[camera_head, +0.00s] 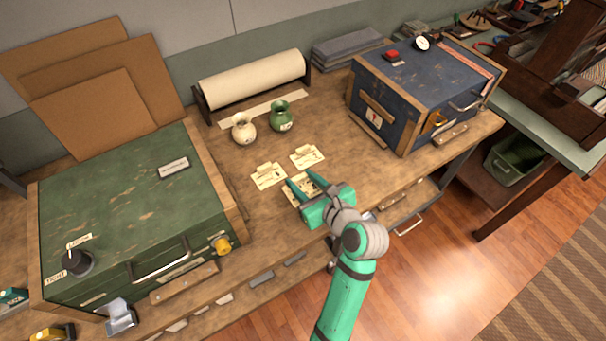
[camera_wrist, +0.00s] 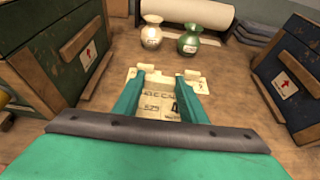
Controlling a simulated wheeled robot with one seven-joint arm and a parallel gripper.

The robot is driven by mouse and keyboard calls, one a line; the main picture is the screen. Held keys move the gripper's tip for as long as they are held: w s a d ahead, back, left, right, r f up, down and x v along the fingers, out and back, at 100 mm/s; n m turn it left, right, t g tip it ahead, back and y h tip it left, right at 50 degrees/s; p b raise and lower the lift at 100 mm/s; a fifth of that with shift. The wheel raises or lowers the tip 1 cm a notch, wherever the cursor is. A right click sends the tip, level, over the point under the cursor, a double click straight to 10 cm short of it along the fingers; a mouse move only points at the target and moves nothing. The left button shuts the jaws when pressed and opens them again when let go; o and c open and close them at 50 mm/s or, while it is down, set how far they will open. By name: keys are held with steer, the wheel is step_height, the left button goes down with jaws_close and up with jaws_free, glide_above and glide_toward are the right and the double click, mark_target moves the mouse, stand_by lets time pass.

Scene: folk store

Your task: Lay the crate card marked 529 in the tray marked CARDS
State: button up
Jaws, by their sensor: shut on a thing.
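My gripper (camera_head: 303,184) is low over the workbench, between the green crate and the blue crate, shut on a cream card. I cannot tell whether the card still touches the bench. Two other cream cards lie just beyond: one on the left (camera_head: 268,177) and one on the right (camera_head: 307,157). Their marks are too small to read. I cannot make out a tray marked CARDS in either view.
A large green crate (camera_head: 120,215) stands at left and a blue crate (camera_head: 430,85) at right. A cream vase (camera_head: 243,130) and a green vase (camera_head: 281,116) stand behind the cards, before a paper roll (camera_head: 252,80). Open drawers (camera_head: 408,208) jut from the bench front.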

steer(key=w+f, duration=0.4)
steer(key=w, duration=0.1)
steer(key=w+a+f, duration=0.1)
steer(key=w+f, duration=0.1)
steer(key=f, duration=0.1)
steer(key=shift+w, duration=0.25)
steer(key=shift+w+f, duration=0.1)
steer(key=shift+f, duration=1.55)
steer(key=shift+f, duration=0.15)
steer(key=o, duration=1)
